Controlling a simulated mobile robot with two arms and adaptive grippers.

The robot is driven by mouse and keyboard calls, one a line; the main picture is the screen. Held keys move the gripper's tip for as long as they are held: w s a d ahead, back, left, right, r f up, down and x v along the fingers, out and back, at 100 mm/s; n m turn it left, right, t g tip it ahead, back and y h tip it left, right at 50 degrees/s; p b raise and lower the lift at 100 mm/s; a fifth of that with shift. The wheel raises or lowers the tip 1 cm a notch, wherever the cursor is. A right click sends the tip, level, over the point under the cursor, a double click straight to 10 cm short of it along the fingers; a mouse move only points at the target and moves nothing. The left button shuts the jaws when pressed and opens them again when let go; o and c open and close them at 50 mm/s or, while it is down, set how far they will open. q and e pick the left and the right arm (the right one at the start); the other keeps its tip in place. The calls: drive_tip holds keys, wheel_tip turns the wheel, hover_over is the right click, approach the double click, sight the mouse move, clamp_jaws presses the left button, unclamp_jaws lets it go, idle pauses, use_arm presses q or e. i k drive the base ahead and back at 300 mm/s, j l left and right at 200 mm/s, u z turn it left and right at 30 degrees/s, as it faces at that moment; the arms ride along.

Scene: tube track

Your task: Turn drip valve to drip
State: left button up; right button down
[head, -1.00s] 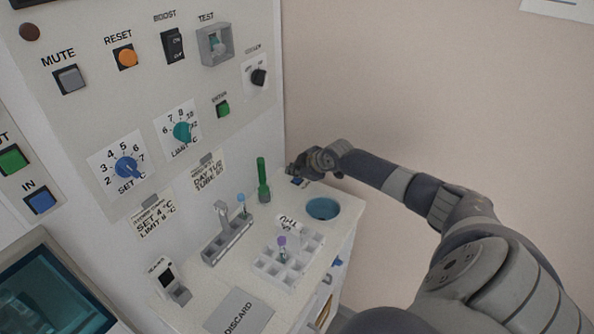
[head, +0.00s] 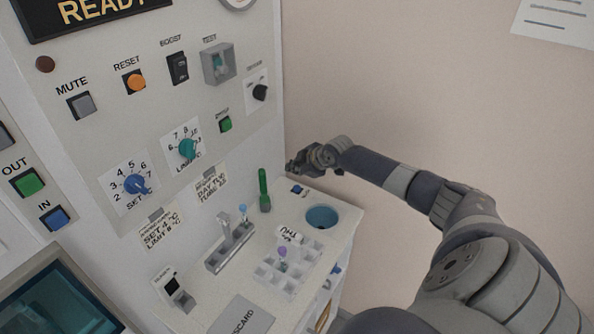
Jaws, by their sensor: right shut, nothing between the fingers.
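I cannot make out a label reading drip valve. A small blue part (head: 297,189) sits at the back right of the white counter, and it may be the valve; its setting is too small to read. My right gripper (head: 293,168) is shut and empty. In the picture it is just above the blue part, with a small gap between them. A round blue basin (head: 321,217) is set in the counter in front of the blue part. A green tube-like piece (head: 264,190) stands upright to its left. My left gripper is not in view.
A control panel (head: 150,110) with knobs and buttons rises behind the counter. A grey holder (head: 231,244) and a white tube rack (head: 268,277) stand on the counter. A screen (head: 60,300) is at the lower left.

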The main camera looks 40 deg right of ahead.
sight(335, 269)
drive_tip(key=k, duration=1)
